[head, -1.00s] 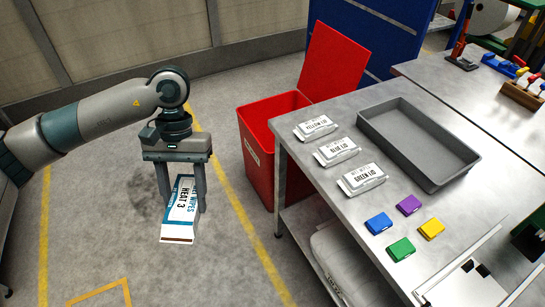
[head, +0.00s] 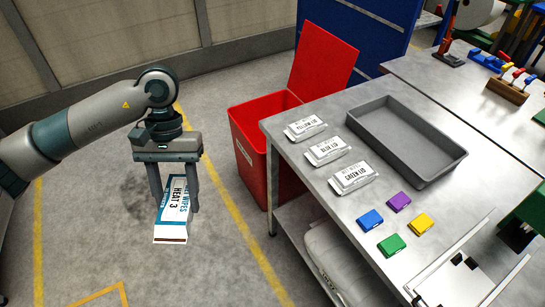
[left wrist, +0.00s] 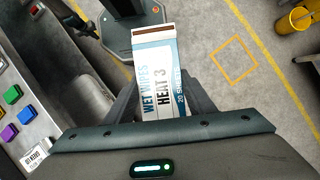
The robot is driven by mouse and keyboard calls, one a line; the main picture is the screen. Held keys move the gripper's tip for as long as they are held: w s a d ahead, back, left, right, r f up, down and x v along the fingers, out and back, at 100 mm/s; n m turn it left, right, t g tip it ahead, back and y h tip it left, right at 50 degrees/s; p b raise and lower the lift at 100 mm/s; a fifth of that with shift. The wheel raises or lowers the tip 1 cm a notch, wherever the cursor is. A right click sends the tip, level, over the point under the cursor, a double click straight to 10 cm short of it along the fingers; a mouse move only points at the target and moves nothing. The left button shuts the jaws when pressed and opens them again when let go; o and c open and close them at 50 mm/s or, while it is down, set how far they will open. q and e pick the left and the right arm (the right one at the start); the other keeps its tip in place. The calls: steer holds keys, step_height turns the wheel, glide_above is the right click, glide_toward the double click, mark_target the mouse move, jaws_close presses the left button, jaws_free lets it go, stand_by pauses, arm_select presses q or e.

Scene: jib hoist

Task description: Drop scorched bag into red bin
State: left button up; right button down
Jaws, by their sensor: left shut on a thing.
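My left gripper (head: 172,205) is shut on a white and blue bag (head: 172,214) marked "WET WIPES HEAT 3", with a brown band at its lower end. The bag hangs above the floor, left of the red bin. It also shows in the left wrist view (left wrist: 165,75) between the fingers. The red bin (head: 255,150) stands on the floor beside the table's left end, its lid (head: 323,62) tipped up at the back and its top open. The bin's inside is mostly hidden. My right gripper is not in view.
The steel table (head: 330,205) bears three white packs labelled yellow, blue and green lid, such as the blue lid pack (head: 327,151). A grey tray (head: 405,140) and several coloured blocks (head: 398,202) are on it. Clear floor lies between bag and bin.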

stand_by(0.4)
arm_select(q)
steer(key=w+f+b+x, duration=0.1)
steer(key=w+x, duration=0.1)
steer(key=x, duration=1.3)
steer(key=shift+f+b, duration=0.35)
steer(key=shift+w, duration=0.15)
